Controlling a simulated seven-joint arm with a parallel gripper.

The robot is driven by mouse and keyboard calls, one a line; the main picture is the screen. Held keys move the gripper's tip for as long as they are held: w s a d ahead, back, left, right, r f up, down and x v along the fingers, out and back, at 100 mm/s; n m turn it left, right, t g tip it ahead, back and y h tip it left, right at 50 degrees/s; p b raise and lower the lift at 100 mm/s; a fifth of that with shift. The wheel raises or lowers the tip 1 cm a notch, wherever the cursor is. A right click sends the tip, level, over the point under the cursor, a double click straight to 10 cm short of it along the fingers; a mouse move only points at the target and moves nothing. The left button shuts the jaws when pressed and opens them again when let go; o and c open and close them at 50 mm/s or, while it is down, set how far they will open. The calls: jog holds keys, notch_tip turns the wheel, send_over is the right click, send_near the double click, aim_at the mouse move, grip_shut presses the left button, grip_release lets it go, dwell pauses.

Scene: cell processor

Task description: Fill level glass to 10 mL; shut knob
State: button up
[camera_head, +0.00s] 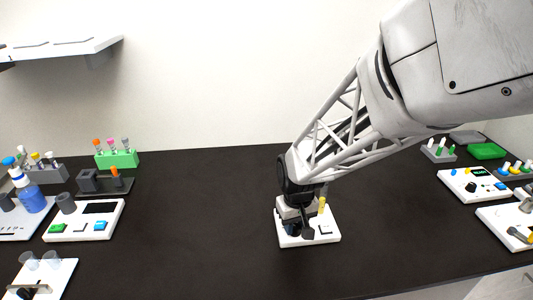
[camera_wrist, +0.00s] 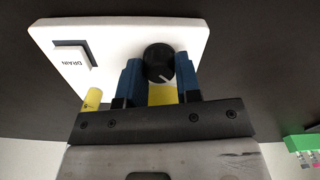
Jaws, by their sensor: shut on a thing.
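The white cell-processor unit (camera_head: 327,234) stands on the dark bench under my gripper (camera_head: 291,228). My gripper's blue fingers (camera_wrist: 158,75) are shut on the knob, one on each side. A yellow upright piece (camera_head: 321,204), perhaps the level glass, shows beside my gripper, and a yellow cylinder (camera_wrist: 92,98) shows in the wrist view. No liquid level or scale is readable.
At left stand a device with green and blue buttons (camera_head: 85,226), a blue bottle (camera_head: 31,196) and a green tube rack (camera_head: 117,159). At right are a device with a display (camera_head: 472,187) and a green tray (camera_head: 486,151). The bench around the unit is clear.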

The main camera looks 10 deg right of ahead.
aim_at(295, 226)
jog(key=o, duration=0.9)
jog(key=shift+r, duration=0.15)
jog(key=shift+r, duration=3.8)
jog(key=shift+r, duration=0.1)
jog(key=s+d+r+m+t, duration=0.1)
jog(key=s+r, duration=0.2)
jog(key=s, duration=0.2)
jog(key=s+d+r, duration=0.2)
jog(key=s+r, duration=0.1)
jog(key=s, duration=0.3)
jog(key=s+d+r+m+t, duration=0.1)
jog(key=s+r, duration=0.2)
jog(key=s, duration=0.3)
jog(key=shift+s+d+r+m+t, duration=0.1)
jog(key=shift+d+r+m+t, duration=0.1)
jog(key=shift+r+m+t, duration=0.1)
